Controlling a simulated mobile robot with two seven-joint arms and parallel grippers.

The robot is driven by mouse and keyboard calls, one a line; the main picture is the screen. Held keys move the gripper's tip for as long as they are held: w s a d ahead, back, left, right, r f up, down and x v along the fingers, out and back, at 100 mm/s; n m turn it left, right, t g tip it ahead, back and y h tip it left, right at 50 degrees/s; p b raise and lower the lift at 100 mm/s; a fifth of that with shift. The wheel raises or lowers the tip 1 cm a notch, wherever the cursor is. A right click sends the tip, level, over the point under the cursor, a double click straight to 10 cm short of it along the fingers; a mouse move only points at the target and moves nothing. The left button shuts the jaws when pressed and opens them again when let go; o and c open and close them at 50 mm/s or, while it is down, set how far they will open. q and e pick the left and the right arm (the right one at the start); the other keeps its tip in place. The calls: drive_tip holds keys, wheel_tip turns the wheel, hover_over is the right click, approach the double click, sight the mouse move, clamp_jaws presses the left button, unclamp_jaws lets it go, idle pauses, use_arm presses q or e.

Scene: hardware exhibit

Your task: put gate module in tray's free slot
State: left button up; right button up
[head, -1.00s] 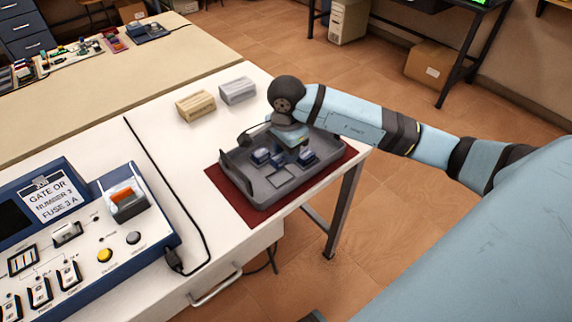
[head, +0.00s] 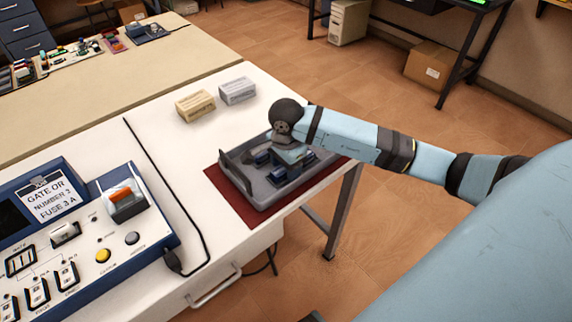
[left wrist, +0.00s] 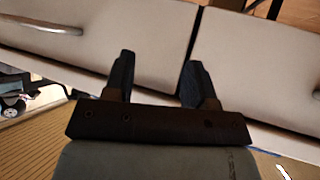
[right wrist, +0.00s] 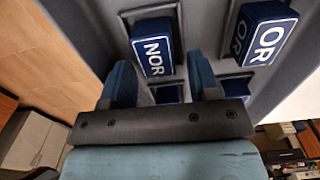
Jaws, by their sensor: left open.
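The grey tray (head: 262,197) sits on a dark red mat on the white table. Dark blue modules stand in it, at the left (head: 263,157), front (head: 279,174) and right (head: 306,157). My right gripper (head: 290,156) is low over the tray and hides part of it. In the right wrist view its fingers (right wrist: 160,76) are open. A NOR module (right wrist: 154,57) and an OR module (right wrist: 266,36) show ahead. Framed blue pieces, labels hidden, show between the fingers (right wrist: 167,94) and to the right (right wrist: 236,87). My left gripper (left wrist: 158,82) is open and empty near white drawer fronts.
A blue-edged console (head: 130,257) with a sign reading GATE OR stands at left, its black cable (head: 168,182) running across the table. A tan box (head: 196,106) and a grey box (head: 238,91) lie behind the tray. The table between cable and mat is clear.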

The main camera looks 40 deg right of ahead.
drive_tip(key=shift+r, duration=0.65)
wheel_tip(320, 180, up, 11)
drive_tip(key=shift+p, duration=0.35)
drive_tip(key=shift+s, duration=0.1)
